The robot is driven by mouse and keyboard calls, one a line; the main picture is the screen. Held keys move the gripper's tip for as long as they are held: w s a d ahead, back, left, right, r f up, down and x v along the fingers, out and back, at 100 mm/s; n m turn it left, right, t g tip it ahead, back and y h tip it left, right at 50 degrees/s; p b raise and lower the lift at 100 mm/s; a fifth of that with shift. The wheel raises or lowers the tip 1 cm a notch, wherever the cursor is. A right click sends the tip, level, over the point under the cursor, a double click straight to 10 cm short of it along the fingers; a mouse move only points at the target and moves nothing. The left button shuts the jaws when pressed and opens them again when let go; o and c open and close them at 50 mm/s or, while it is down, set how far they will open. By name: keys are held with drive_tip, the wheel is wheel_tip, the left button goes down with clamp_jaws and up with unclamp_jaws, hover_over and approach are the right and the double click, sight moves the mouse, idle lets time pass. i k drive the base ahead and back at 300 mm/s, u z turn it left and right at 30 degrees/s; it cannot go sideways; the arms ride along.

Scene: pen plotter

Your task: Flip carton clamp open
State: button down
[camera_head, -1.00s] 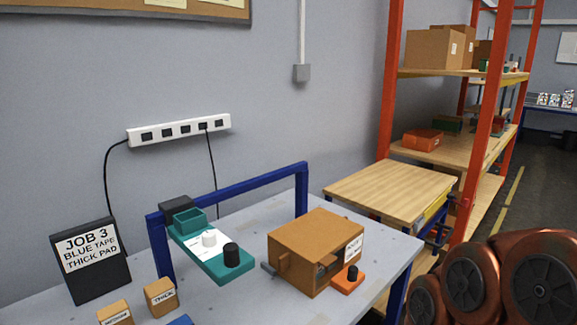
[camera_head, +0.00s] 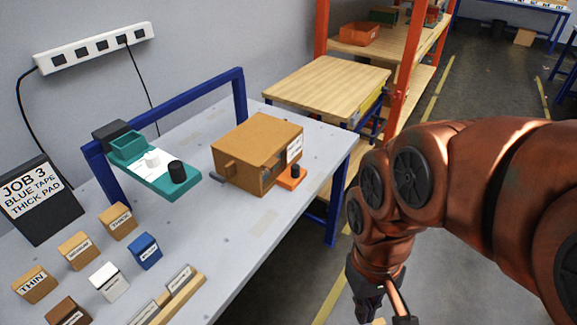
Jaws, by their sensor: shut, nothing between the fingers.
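A brown box-shaped carton unit (camera_head: 255,152) sits near the far right part of the table, with a dark opening and a white label on its right side. An orange base with a black knob (camera_head: 291,179) sits at its lower right. My gripper (camera_head: 386,312) hangs pointing down beyond the table's right edge, apart from the carton unit. It is shut and empty, its tips cut off by the bottom edge.
A teal plotter unit (camera_head: 180,190) stands left of the carton. Several labelled blocks (camera_head: 118,221) and a wooden rack (camera_head: 170,297) lie at the front. A blue frame bar (camera_head: 190,102) rises behind. A wooden side table (camera_head: 325,82) and an orange shelf (camera_head: 400,90) stand beyond.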

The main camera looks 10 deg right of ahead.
sight(292, 176)
drive_tip(key=u, duration=0.6)
drive_tip(key=k, duration=0.65)
drive_tip(key=u, duration=0.75)
drive_tip(key=i, duration=0.9)
drive_tip(key=z, duration=0.45)
